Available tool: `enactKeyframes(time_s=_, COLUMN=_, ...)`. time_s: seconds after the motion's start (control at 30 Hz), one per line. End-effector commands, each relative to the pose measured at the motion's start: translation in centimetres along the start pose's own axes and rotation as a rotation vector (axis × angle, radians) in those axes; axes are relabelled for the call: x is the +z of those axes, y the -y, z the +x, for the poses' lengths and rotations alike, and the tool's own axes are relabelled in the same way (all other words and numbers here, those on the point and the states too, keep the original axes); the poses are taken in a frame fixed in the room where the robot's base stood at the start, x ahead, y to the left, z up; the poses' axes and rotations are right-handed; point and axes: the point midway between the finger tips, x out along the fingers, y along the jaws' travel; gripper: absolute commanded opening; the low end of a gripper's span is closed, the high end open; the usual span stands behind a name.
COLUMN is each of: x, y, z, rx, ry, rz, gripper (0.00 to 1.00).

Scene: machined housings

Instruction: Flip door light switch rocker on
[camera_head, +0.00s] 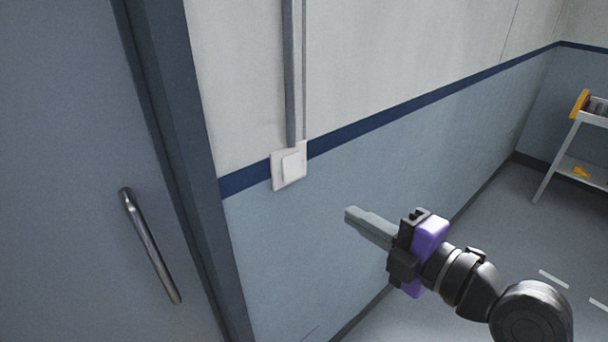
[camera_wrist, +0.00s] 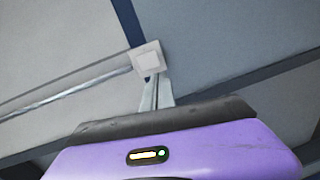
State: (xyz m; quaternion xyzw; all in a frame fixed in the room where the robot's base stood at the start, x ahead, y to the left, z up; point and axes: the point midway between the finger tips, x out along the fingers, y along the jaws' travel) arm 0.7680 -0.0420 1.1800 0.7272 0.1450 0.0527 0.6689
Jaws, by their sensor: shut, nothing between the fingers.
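The white light switch (camera_head: 289,166) is on the wall to the right of the door frame, over the dark blue stripe at the foot of a grey vertical conduit. Its raised rocker (camera_head: 293,166) faces out; I cannot tell which way it is tipped. My gripper (camera_head: 350,215) is shut and empty, to the lower right of the switch in the head view, and looks apart from it. In the wrist view the switch (camera_wrist: 148,60) shows just beyond the tips of my shut fingers (camera_wrist: 157,82). Nothing hides the rocker in the head view.
A grey door with a metal bar handle (camera_head: 150,245) and a dark door frame (camera_head: 185,150) stand to the left. The conduit (camera_head: 291,70) runs up the wall. A shelf cart (camera_head: 566,150) stands at the far right. The wall around the switch is clear.

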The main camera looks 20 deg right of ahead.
Motion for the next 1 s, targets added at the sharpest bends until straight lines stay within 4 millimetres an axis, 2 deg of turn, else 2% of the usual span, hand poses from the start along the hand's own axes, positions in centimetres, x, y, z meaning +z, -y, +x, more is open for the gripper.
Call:
enactKeyframes(time_s=0.03, x=0.1, y=-0.9, z=0.0, rx=0.0, ry=-0.009, rz=-0.043, gripper=0.0)
enactKeyframes(time_s=0.17, x=0.1, y=-1.5, z=-0.1, rx=-0.005, ry=-0.026, rz=-0.101, gripper=0.0)
enactKeyframes(time_s=0.57, x=0.1, y=-1.3, z=0.0, rx=-0.006, ry=-0.028, rz=-0.106, gripper=0.0)
enactKeyframes(time_s=1.0, x=0.1, y=-0.9, z=1.7, rx=-0.005, ry=-0.033, rz=-0.11, gripper=0.0)
